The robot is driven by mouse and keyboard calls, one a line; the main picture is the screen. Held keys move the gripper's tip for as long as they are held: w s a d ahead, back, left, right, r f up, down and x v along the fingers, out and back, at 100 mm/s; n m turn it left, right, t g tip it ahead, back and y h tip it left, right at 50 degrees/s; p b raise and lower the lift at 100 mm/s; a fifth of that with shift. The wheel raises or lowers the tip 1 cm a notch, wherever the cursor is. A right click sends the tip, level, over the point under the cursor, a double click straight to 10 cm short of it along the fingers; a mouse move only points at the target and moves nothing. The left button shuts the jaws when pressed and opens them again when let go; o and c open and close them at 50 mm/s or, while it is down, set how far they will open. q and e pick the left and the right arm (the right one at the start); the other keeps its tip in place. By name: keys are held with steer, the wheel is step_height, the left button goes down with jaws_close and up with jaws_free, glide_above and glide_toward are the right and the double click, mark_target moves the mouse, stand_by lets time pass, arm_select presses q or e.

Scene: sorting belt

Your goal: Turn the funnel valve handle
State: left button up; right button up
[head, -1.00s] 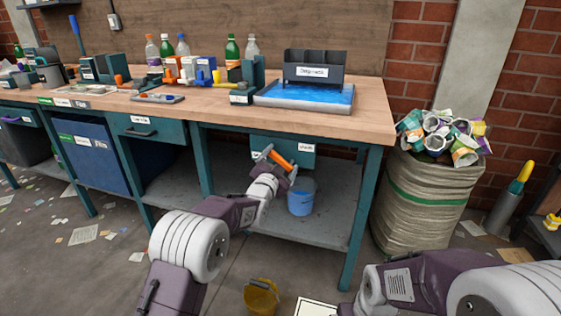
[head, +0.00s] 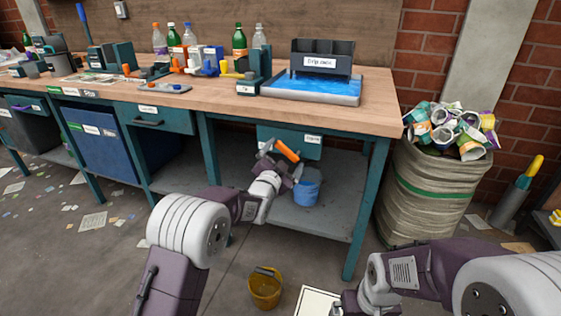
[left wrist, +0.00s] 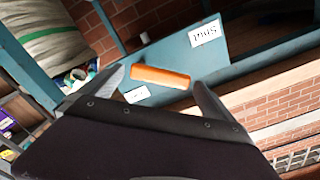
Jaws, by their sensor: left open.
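The orange valve handle (head: 287,150) is a straight bar on the front of a teal box (head: 266,137) under the bench. My left gripper (head: 279,160) is open at the handle and covers part of it in the head view. In the left wrist view the handle (left wrist: 160,76) lies crosswise between the two spread fingertips of my left gripper (left wrist: 160,86), with gaps at both ends. A white label reading "Shut" (left wrist: 205,33) is on the box near one end. A second label (left wrist: 137,94) is partly hidden.
A blue bucket (head: 307,188) stands on the bench's lower shelf (head: 328,222), just right of my left gripper. The bench's front leg (head: 365,215) is farther right. A yellow bucket (head: 265,288) is on the floor. A sack of crushed cans (head: 428,195) stands right of the bench.

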arm_select(q)
steer(key=v, duration=0.6)
steer(key=shift+p, duration=0.35)
stand_by(0.6)
